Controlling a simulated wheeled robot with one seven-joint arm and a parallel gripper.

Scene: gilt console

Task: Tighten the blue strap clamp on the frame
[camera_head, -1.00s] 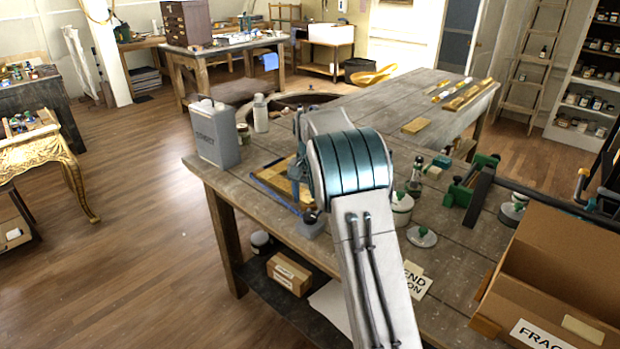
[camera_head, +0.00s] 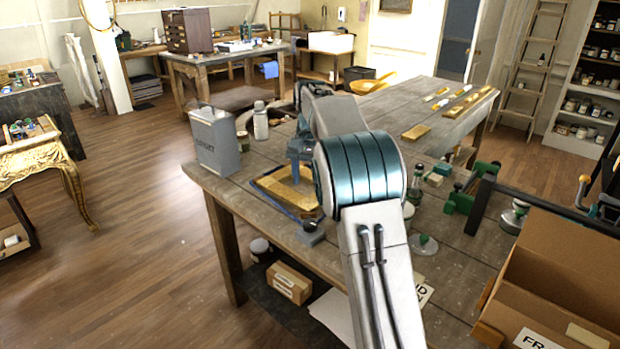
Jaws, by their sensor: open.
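The frame (camera_head: 278,194) lies flat near the table's left edge, a gold piece with a dark outer edge, partly hidden by my arm. A blue-grey block with a dark knob (camera_head: 312,230) sits at its near corner and looks like the strap clamp's tightener. A thin bluish line along the frame's edge may be the strap; its tightness cannot be told. My gripper (camera_head: 297,178) is the blue-grey part pointing down over the frame, left of my arm's big teal-banded joint. It is open and appears empty, behind the knob and apart from it. Its fingertips are small and unclear.
A grey metal can (camera_head: 215,145) and a white bottle (camera_head: 261,121) stand left of my gripper. Green-knobbed tools (camera_head: 460,200) and an open cardboard box (camera_head: 560,270) are at the right. Gold strips (camera_head: 468,103) lie at the back. The wooden table (camera_head: 350,262) has bare patches between.

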